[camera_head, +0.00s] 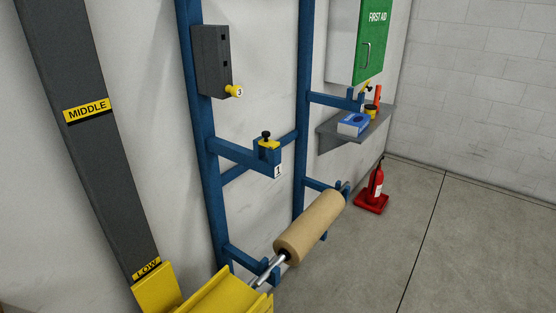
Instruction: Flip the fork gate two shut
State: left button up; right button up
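Two upper blue arms on the rack end in forks with yellow gates. The near fork (258,152) carries a tag reading 1, and its yellow gate (269,143) with a black knob lies flat across the top. The far fork (340,101) is at the right upright; its number is too small to read. Its small yellow gate (366,87) with a dark knob looks raised and tilted, but it is partly lost against the shelf items behind. Neither of my grippers is in view.
A brown roll (309,226) on a metal shaft rests on the lower arms. A grey box (211,60) has a yellow knob tagged 3. A shelf (350,140) holds a blue box.

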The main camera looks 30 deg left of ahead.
aim_at(370, 88)
jog(key=u, duration=0.45)
jog(key=i+l+u, duration=0.2)
jog(key=u, duration=0.3)
jog(key=i+l+u, duration=0.3)
jog(key=u, duration=0.2)
jog(key=i+l+u, duration=0.25)
jog(key=l+u, duration=0.25)
jog(key=i+l, duration=0.15)
jog(key=l, duration=0.25)
jog(key=i+l+u, duration=0.1)
jog(key=l, duration=0.25)
jog(key=i+l, duration=0.15)
jog(key=l, duration=0.25)
jog(key=i+l, duration=0.1)
jog(key=l, duration=0.25)
jog(key=u, duration=0.05)
